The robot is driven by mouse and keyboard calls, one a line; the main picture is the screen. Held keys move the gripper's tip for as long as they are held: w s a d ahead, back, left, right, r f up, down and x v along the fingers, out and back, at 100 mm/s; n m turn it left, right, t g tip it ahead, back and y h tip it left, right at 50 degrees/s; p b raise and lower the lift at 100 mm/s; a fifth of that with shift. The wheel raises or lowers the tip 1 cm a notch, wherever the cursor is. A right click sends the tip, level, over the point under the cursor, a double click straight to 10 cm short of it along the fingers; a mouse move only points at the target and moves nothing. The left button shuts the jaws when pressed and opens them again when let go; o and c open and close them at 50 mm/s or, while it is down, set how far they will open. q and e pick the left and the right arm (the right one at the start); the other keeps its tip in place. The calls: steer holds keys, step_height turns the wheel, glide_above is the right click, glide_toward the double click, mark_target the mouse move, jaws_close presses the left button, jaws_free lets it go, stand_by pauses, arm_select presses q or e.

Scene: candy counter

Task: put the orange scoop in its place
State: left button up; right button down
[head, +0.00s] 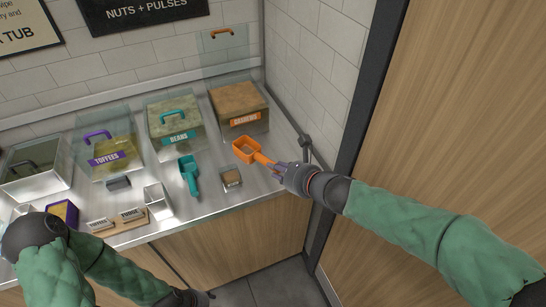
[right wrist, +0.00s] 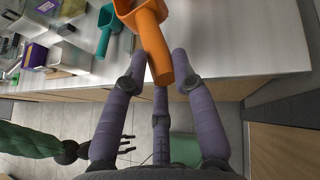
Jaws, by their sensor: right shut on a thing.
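The orange scoop (head: 247,150) is in my right gripper (head: 281,170), which is shut on its handle. The scoop's bowl points left, just in front of the orange-labelled tub (head: 262,124). In the right wrist view the orange scoop (right wrist: 152,40) shows large, its handle between the purple fingers of my right gripper (right wrist: 163,82). The tub's clear lid (head: 226,55) with an orange handle stands raised behind it, and brown contents show at its top. My left gripper (head: 198,298) is low in front of the counter, its fingers apart and empty in the right wrist view (right wrist: 129,144).
A teal scoop (head: 188,176) lies on the steel counter (head: 215,200) before the beans tub (head: 175,130). A small brown-topped box (head: 231,180) sits below the orange scoop. The toffees tub (head: 108,158) stands further left. A wall and dark post (head: 365,90) bound the right side.

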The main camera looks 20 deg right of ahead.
steer(key=w+d+f+b, duration=0.1)
steer(key=w+f, duration=0.2)
steer(key=w, duration=0.1)
steer(key=w+d+f+b, duration=0.1)
steer(key=w+d+f, duration=0.1)
steer(key=w+f, duration=0.1)
steer(key=w+d+f+b, duration=0.2)
steer(key=w+f, duration=0.1)
steer(key=w, duration=0.1)
steer(key=shift+w+d, duration=0.2)
steer(key=shift+w, duration=0.1)
steer(key=shift+w+f, duration=0.15)
steer(key=shift+f, duration=0.05)
steer(key=f+b, duration=0.1)
steer(key=f, duration=0.1)
steer(key=f+b, duration=0.1)
steer(key=shift+w+d+f, duration=0.15)
steer(key=shift+w+f, duration=0.05)
steer(key=shift+f, duration=0.15)
steer(key=shift+r, duration=0.1)
steer(key=c, duration=1)
jaws_free()
